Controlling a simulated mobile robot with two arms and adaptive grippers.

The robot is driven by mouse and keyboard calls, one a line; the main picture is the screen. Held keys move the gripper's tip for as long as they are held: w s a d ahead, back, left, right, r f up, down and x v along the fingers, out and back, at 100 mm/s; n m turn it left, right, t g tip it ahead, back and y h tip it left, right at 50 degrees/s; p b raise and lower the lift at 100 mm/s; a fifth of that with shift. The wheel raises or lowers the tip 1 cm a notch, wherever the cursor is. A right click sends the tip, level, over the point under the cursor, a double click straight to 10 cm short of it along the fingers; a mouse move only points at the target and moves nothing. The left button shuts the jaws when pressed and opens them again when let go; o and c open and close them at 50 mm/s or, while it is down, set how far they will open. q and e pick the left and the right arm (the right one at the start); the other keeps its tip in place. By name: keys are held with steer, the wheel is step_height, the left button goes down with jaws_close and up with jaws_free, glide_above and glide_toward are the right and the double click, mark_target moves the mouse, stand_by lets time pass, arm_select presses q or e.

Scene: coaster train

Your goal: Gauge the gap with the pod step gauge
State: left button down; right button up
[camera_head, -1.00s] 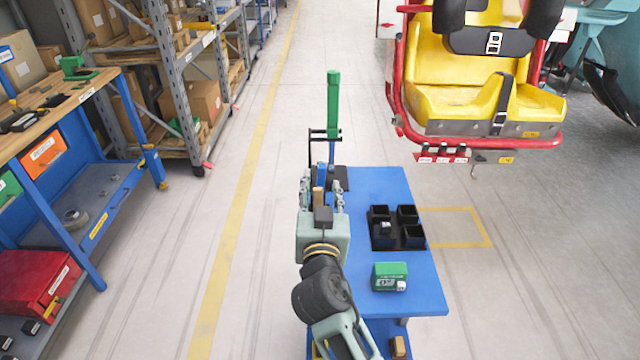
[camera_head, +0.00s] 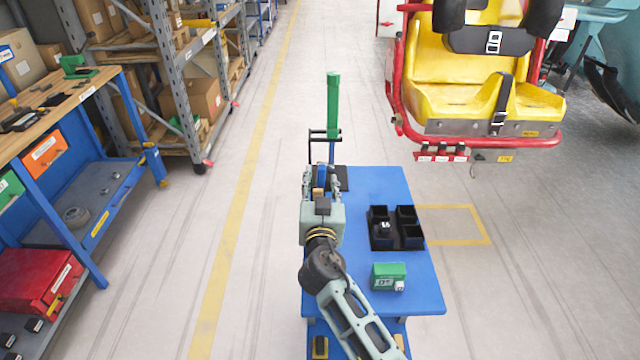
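I cannot tell for sure which object is the pod step gauge. A tall green-handled tool (camera_head: 333,105) stands upright in a black holder (camera_head: 341,178) at the far end of the blue cart. A green device with a small display (camera_head: 389,276) sits near the cart's front right. My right gripper (camera_head: 321,180) points away over the cart's far left edge, just short of the tool's holder. Something blue shows between its fingers, but I cannot tell whether they grip it. The yellow ride seat (camera_head: 480,100) with red bars is at the upper right. My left gripper is out of view.
A workbench (camera_head: 60,105) and shelving (camera_head: 190,75) stand on the left. The floor between is clear.

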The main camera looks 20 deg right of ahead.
steer(key=shift+s, duration=0.1)
steer(key=shift+c, duration=0.5)
jaws_close()
steer(key=shift+r, duration=0.1)
step_height(320, 180, up, 10)
stand_by(0.4)
